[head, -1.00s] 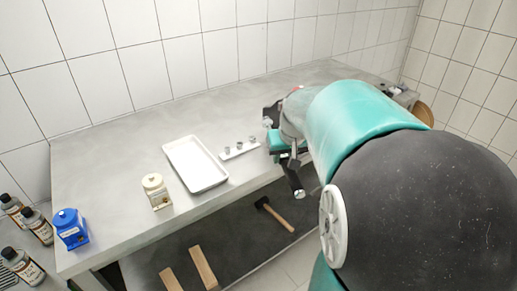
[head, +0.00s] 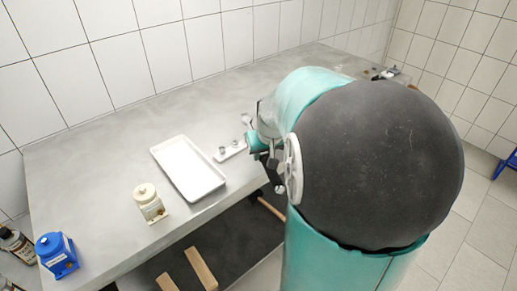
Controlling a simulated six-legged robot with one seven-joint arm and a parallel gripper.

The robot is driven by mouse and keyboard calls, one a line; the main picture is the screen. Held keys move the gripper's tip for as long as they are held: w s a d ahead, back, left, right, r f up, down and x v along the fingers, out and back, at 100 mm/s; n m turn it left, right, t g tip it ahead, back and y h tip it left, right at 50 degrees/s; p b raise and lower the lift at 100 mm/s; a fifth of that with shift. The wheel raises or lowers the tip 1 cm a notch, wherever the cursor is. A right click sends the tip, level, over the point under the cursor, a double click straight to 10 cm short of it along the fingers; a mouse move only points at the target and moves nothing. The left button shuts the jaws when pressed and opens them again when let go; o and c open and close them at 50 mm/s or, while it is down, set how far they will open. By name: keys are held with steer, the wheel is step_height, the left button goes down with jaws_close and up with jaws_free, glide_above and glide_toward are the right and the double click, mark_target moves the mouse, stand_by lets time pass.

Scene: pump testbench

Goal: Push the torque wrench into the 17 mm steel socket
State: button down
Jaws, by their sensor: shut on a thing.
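My gripper (head: 264,158) is at the bench's front edge, just right of the socket rack, largely hidden behind my own arm. It is shut on the torque wrench (head: 278,171), of which only a dark and grey part shows below the jaws. The pale socket rack (head: 229,153) lies on the bench to the left of my gripper. Two grey sockets, a left one (head: 222,151) and a middle one (head: 234,145), stand upright on it. The rack's right end is beside or behind my gripper. I cannot tell which socket is 17 mm or whether the wrench touches one.
A white tray (head: 157,151) lies left of the rack. A hammer handle (head: 271,209) and wooden bars (head: 201,268) are on the lower shelf. The bench top (head: 120,130) behind the tray is clear.

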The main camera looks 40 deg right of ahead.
steer(key=shift+w+f, duration=0.15)
steer(key=shift+f, duration=0.05)
steer(key=shift+s+f, duration=0.2)
steer(key=shift+s, duration=0.05)
steer(key=shift+f, duration=1.1)
steer(key=shift+w, duration=0.1)
steer(key=shift+s+f, duration=0.2)
steer(key=shift+f, duration=1.15)
stand_by(1.8)
steer(key=shift+w, duration=0.1)
stand_by(0.5)
